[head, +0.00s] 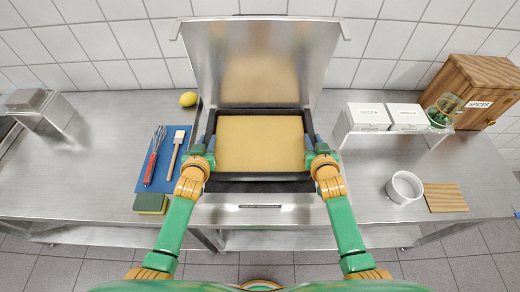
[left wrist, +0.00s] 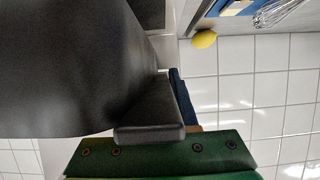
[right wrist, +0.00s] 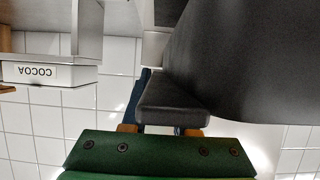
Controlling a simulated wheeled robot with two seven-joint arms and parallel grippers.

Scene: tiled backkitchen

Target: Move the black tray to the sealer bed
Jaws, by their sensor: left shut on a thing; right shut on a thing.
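The black tray (head: 262,186) is a dark rectangular frame around a flat tan surface, in the middle of the head view at the metal sealer (head: 215,210) with its raised lid (head: 225,60). My left gripper (head: 207,143) is shut on the tray's left side, and my right gripper (head: 312,143) is shut on its right side. The left wrist view shows the tray's dark wall and handle (left wrist: 150,115) at the fingers. The right wrist view shows the other handle (right wrist: 170,110). I cannot tell whether the tray touches the bed beneath, which is hidden.
At left lie a blue mat (head: 165,160) with a whisk and a brush, a sponge (head: 150,203) and a lemon (head: 189,99). At right stand a shelf with cocoa and vanilla boxes (head: 368,116), a white bowl (head: 404,187) and a spice cabinet (head: 475,85). The raised lid stands behind.

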